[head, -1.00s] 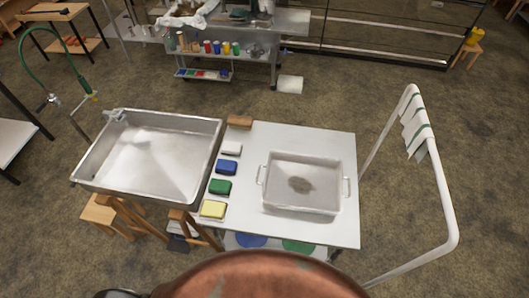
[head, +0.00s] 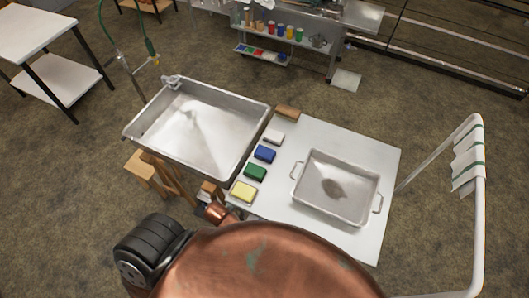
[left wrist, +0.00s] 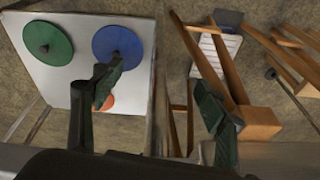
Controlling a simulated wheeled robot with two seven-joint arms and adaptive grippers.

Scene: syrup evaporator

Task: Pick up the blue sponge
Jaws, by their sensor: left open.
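The blue sponge (head: 265,154) lies on the left edge of the white table (head: 373,240). It sits in a row between a white sponge (head: 274,137) and a green sponge (head: 255,172). A yellow sponge (head: 244,191) is at the near end and a brown block (head: 287,112) at the far end. My left gripper (left wrist: 160,92) is open and empty in the left wrist view, its two dark fingers wide apart. The blue sponge does not show in that view. Neither gripper shows in the head view.
A steel basin (head: 200,130) stands left of the sponges. A handled metal tray (head: 336,187) with a brown stain sits on the table. A white rail (head: 480,230) stands right. The left wrist view shows green (left wrist: 48,41) and blue (left wrist: 118,43) discs on a white surface and wooden stools (left wrist: 262,123).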

